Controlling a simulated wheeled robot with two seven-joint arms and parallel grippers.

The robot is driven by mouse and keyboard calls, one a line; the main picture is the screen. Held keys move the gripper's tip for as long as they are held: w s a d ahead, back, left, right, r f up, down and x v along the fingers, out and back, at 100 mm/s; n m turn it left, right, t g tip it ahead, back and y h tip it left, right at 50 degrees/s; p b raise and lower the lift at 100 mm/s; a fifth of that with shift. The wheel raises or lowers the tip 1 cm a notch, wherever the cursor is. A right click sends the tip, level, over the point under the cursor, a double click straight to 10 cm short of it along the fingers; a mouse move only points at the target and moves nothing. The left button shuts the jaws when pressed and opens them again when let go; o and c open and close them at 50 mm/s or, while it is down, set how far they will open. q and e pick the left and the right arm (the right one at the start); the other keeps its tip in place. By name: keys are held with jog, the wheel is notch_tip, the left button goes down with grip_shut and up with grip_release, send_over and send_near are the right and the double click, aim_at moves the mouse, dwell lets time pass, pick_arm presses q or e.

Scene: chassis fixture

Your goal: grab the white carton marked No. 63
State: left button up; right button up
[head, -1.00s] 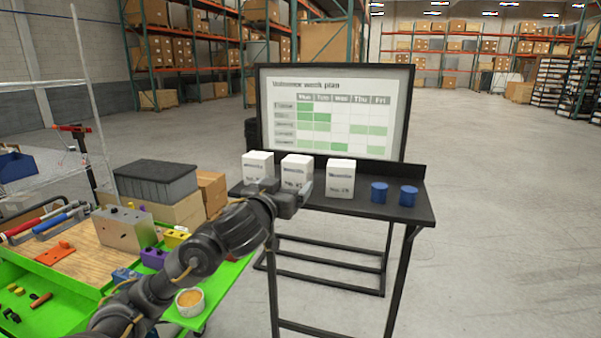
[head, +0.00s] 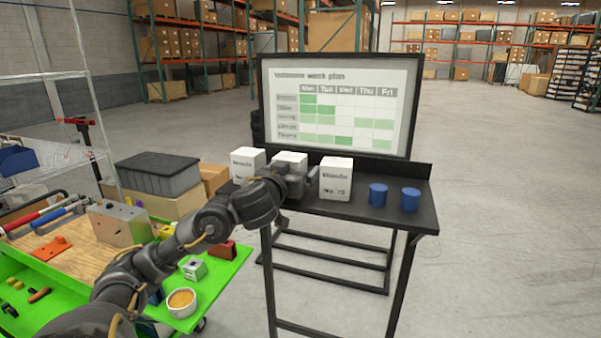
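Three white cartons stand in a row on the black table (head: 400,219): a left carton (head: 246,163), a middle carton (head: 291,158) and a right carton (head: 336,178). Their printed numbers are too small or covered to read surely, so I cannot tell which is No. 63. My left gripper (head: 303,181) is in front of the middle carton and hides most of its front face; only its upper part shows. I cannot tell whether the fingers touch it or how far apart they are. My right gripper is not in view.
Two blue cylinders, one (head: 377,194) beside the other (head: 410,199), stand right of the cartons. A week-plan board (head: 340,105) rises behind them. A green cart (head: 70,289) with tools, a dark lidded box (head: 157,177) and a small cup (head: 181,302) is at left.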

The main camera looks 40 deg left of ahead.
pick_arm(q)
jog(key=shift+s+r, duration=0.2)
jog(key=shift+s, duration=0.15)
jog(key=shift+s+a+r, duration=0.1)
jog(key=shift+s+r, duration=0.05)
jog(key=shift+s, duration=0.2)
jog(key=shift+s+a, duration=0.1)
jog(key=shift+s, duration=0.1)
jog(key=shift+c, duration=1.4)
jog(key=shift+w, duration=0.1)
jog(key=shift+c, duration=1.1)
jog(key=shift+w, duration=0.15)
jog(key=shift+c, duration=1.3)
jog(key=c, duration=0.5)
jog(key=shift+c, duration=0.2)
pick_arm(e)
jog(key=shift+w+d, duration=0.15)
